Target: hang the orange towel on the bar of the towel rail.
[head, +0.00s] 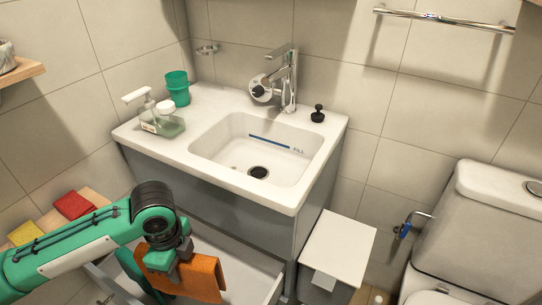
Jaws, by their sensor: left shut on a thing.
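The orange towel (198,279) hangs from my left gripper (166,268), which is shut on it. It is in front of the vanity, over an open drawer, at the lower left of the head view. Part of the towel is hidden behind the gripper. The towel rail (440,18) is a chrome bar on the tiled wall at the top right, far from the gripper. The bar is bare. My right gripper is not in view.
A white sink (258,150) has a soap dispenser (160,118), a green cup (177,88) and a black stopper (318,114) around it. A white-lidded bin (337,246) and a toilet (478,235) stand right. Red (73,205) and yellow (25,234) cloths lie left.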

